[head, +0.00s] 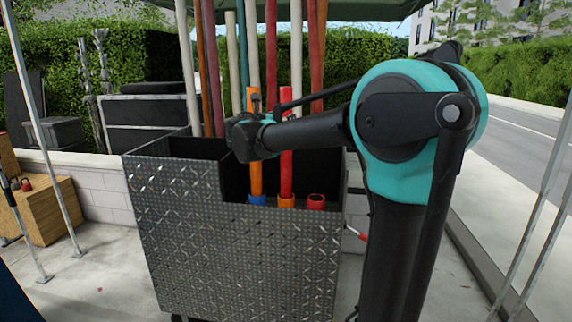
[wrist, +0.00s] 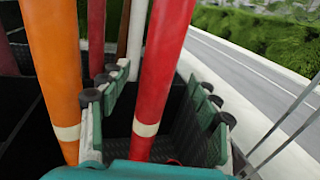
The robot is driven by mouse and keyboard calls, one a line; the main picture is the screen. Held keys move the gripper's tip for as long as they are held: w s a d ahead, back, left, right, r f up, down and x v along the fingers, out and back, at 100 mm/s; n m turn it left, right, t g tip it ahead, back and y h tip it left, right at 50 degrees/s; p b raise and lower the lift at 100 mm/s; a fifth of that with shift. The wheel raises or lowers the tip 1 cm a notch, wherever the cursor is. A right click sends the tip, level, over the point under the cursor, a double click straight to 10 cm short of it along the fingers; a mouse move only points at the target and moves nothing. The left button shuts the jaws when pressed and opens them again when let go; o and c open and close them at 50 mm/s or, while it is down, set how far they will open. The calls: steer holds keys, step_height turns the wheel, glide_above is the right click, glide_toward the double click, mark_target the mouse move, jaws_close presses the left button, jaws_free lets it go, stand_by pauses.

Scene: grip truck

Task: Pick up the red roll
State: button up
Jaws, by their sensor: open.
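The red roll (head: 286,163) stands upright in the dark metal cart, right of an orange roll (head: 256,170). In the wrist view the red roll (wrist: 165,70) has a pale band low down and rises between the two fingers of my gripper (wrist: 158,100). The orange roll (wrist: 55,60) is outside the left finger. In the head view my gripper (head: 268,116) is at the upper part of the rolls, partly hidden by my arm.
The diamond-plate cart (head: 235,250) surrounds the rolls. A short red tube end (head: 316,202) shows at its front right. Tall poles (head: 297,60) in several colours stand close behind. A wooden box (head: 45,210) is at left; a road (head: 515,140) runs at right.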

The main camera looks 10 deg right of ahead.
steer(key=x, duration=0.5)
steer(key=shift+a, duration=0.1)
jaws_close()
stand_by(0.3)
